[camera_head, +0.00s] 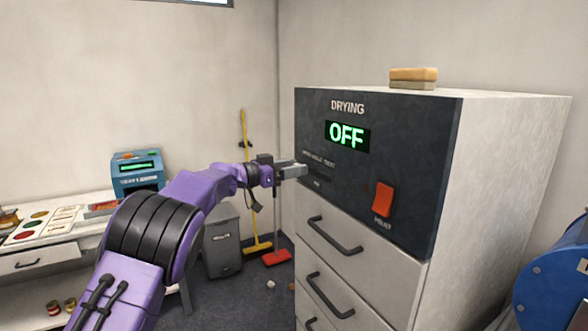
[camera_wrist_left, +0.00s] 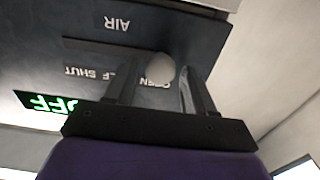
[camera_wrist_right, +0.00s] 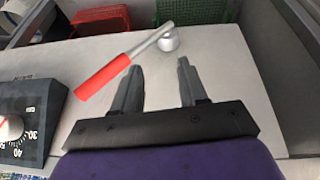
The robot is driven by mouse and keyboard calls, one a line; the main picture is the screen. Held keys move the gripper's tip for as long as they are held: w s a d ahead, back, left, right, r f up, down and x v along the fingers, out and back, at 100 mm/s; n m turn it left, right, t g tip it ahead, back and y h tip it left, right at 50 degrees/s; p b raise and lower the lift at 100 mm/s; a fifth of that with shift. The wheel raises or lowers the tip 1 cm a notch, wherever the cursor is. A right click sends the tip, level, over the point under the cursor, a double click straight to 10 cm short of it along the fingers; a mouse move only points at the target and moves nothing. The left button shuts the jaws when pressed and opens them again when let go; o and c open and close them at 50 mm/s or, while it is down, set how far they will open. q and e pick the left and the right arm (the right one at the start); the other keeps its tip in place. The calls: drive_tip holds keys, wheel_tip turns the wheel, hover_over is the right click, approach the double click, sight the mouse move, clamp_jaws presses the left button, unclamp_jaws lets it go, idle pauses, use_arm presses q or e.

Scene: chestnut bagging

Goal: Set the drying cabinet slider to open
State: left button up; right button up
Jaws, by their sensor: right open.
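The drying cabinet (camera_head: 445,180) stands at right in the head view, with a dark panel and a green OFF display. My left gripper (camera_head: 300,170) is at the panel's left edge, by the air slider's small lettering. In the left wrist view, the pale slider knob (camera_wrist_left: 160,68) lies between the fingers of my left gripper (camera_wrist_left: 160,75), with visible gaps beside it. The knob is at the OPEN end of the lettering, away from SHUT. My right gripper (camera_wrist_right: 155,75) is open and empty above a pale worktop, in the right wrist view only.
A red power switch (camera_head: 384,199) sits lower on the panel. A sponge-like block (camera_head: 413,78) lies on the cabinet.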

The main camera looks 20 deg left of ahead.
use_arm(q)
drive_tip(key=b+v, duration=0.4)
drive_tip(key=v, duration=0.6)
drive_tip(key=shift+a+f, duration=0.2)
drive_tip(key=shift+a, duration=0.15)
drive_tip(key=shift+s, duration=0.1)
